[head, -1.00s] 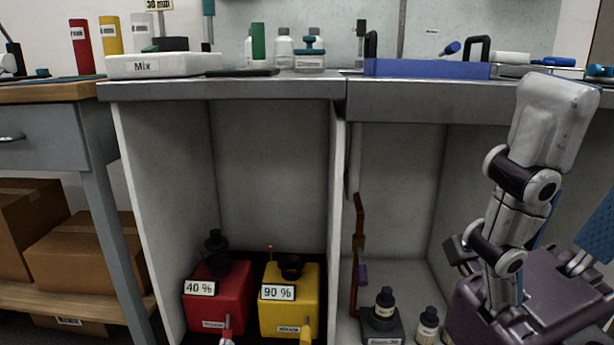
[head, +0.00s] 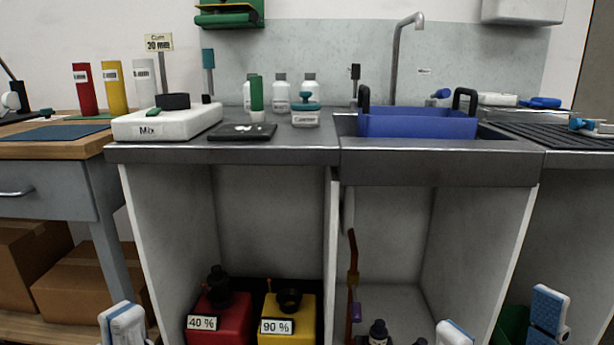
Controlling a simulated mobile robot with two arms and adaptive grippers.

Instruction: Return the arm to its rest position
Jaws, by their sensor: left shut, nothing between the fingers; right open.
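My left gripper (head: 125,322) shows at the bottom left edge of the head view, in front of the cabinet's left side. Its white, blue-edged fingertips are together with nothing between them. My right gripper (head: 502,322) is at the bottom right. Its two white and blue fingers stand wide apart and the space between them is empty. Only the finger ends show; both arms and the gripper bodies are below the picture. Neither gripper is seen touching anything.
The steel counter (head: 270,153) holds a white Mix device (head: 165,124), bottles and a blue basket (head: 415,125) at the sink. Below, red (head: 222,320) and yellow (head: 287,325) canisters stand in the open cabinet. A wooden table (head: 60,147) is at left.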

